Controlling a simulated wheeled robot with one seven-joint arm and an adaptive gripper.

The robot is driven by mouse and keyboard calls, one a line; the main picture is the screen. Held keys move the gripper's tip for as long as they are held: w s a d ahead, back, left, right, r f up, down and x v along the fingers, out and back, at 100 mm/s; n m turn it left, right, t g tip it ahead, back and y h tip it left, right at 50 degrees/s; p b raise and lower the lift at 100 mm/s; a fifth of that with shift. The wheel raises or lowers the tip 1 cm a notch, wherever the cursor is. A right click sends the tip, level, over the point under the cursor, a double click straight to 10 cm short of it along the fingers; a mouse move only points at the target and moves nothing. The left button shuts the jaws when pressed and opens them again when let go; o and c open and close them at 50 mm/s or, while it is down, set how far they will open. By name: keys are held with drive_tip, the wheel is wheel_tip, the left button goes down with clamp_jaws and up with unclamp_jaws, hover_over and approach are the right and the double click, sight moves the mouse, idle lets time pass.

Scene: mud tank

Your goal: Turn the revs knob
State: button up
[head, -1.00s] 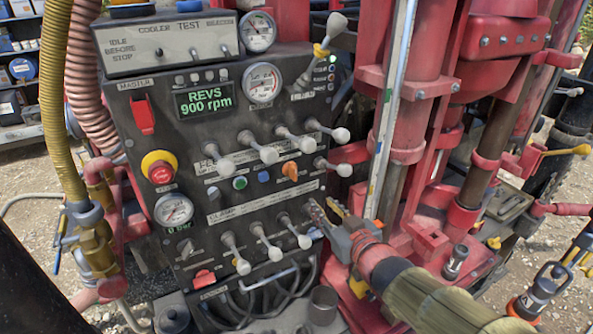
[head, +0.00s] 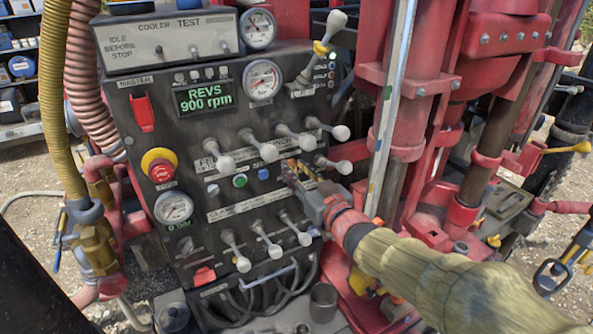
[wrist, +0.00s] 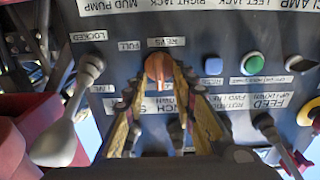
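The orange revs knob (wrist: 158,67) sits on the dark control panel below a REVS label in the wrist view. In the head view it is mostly hidden behind my gripper (head: 299,172). In the wrist view my gripper (wrist: 160,84) has its two yellow-edged fingers apart, with the tips at either side of the knob's lower part. I cannot tell whether they touch it. The green display (head: 206,98) on the panel reads REVS 900 rpm.
Levers with pale round ends stand above (head: 340,132) and below (head: 304,239) my gripper. One lever (wrist: 62,130) is close at left in the wrist view. A blue button (wrist: 213,66) and a green button (wrist: 254,63) sit beside the knob. Red mast tubes (head: 412,110) stand at right.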

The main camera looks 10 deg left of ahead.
drive_tip(key=c, duration=0.3)
drive_tip(key=c, duration=0.4)
clamp_jaws()
